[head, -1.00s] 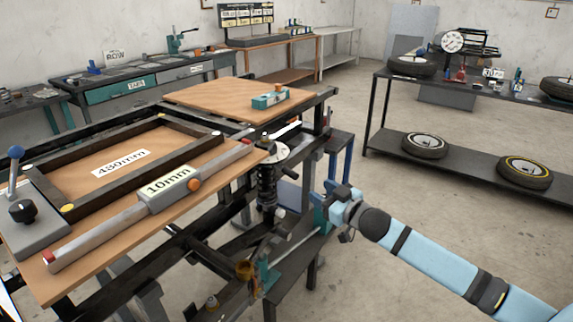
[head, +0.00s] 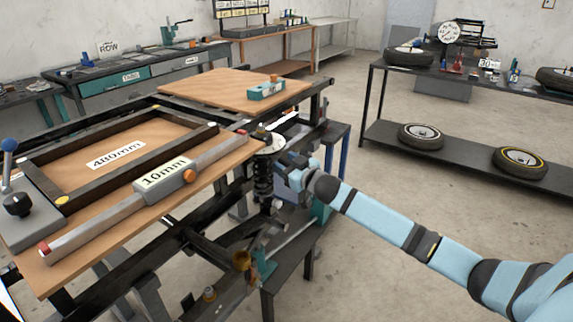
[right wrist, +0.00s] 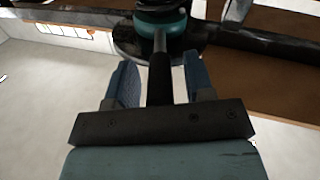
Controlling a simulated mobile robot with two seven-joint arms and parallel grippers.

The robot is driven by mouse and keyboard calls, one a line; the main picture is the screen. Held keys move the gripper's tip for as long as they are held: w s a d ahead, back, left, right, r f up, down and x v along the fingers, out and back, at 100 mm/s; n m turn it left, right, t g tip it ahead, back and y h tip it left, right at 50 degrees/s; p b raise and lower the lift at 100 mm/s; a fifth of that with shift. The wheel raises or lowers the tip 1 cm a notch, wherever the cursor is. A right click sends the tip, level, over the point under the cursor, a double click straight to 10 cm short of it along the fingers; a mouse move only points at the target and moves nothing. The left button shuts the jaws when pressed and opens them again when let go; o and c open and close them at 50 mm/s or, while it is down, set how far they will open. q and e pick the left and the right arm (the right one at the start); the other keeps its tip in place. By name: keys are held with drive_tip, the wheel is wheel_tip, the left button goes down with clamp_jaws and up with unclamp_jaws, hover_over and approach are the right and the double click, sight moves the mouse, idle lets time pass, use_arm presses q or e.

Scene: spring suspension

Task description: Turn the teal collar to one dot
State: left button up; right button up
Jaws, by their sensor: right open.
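The teal collar (right wrist: 162,22) shows at the top of the right wrist view as a ring around a dark round body. A bar (right wrist: 161,75), grey near the collar and dark further out, comes from it toward my right gripper. My right gripper (right wrist: 160,62) is open, one finger on each side of the bar, with gaps visible on both sides. In the head view my right gripper (head: 289,166) is beside the upper part of the upright spring strut (head: 264,182). The collar and its dots cannot be made out there. My left gripper is not in view.
A wooden board (head: 122,222) with a dark frame and a 10mm gauge (head: 165,180) lies left of the strut. Dark metal rails surround the strut. A shelf (head: 455,155) with wheels stands at the right. The floor between is clear.

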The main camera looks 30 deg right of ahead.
clamp_jaws()
use_arm(q)
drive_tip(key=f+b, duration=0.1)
drive_tip(key=b, duration=0.3)
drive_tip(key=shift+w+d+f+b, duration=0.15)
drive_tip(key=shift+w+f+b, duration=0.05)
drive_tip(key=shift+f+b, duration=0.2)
use_arm(e)
drive_tip(key=a+m+g+h, duration=0.1)
drive_tip(key=a+m+h, duration=0.5)
drive_tip(key=h, duration=0.3)
drive_tip(key=shift+w, duration=0.4)
drive_tip(key=shift+f, duration=0.1)
